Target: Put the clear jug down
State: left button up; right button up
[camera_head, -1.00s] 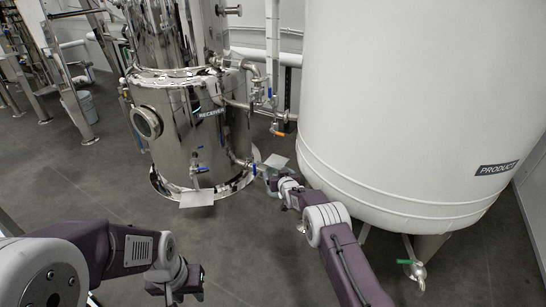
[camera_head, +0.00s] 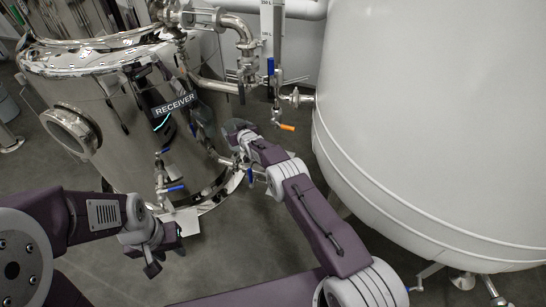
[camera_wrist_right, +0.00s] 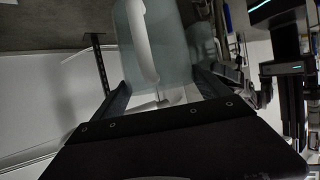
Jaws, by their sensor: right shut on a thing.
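The clear jug (camera_wrist_right: 175,45) fills the top middle of the right wrist view. It is see-through and bluish, with a pale upright strip that looks like its handle. My right gripper (camera_wrist_right: 163,88) is shut on it, with a dark finger on each side. In the head view my right gripper (camera_head: 236,133) is in front of the steel receiver tank, and the jug cannot be made out clearly there. My left gripper (camera_head: 166,254) hangs empty over the floor at the lower left, its fingers apart.
The shiny receiver tank (camera_head: 105,85) stands at left, with a valve with a blue handle (camera_head: 172,188) and a small pale plate (camera_head: 186,221) low in front. A pipe valve with an orange handle (camera_head: 287,127) is near my right gripper. The large white tank (camera_head: 430,120) fills the right.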

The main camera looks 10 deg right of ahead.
jog(key=s+d+b, duration=0.2)
jog(key=s+d, duration=0.3)
jog(key=d, duration=0.2)
jog(key=s+d+f+b, duration=0.1)
jog(key=s+d+b, duration=0.1)
jog(key=s+d, duration=0.3)
jog(key=d, duration=0.3)
jog(key=shift+s+f, duration=0.15)
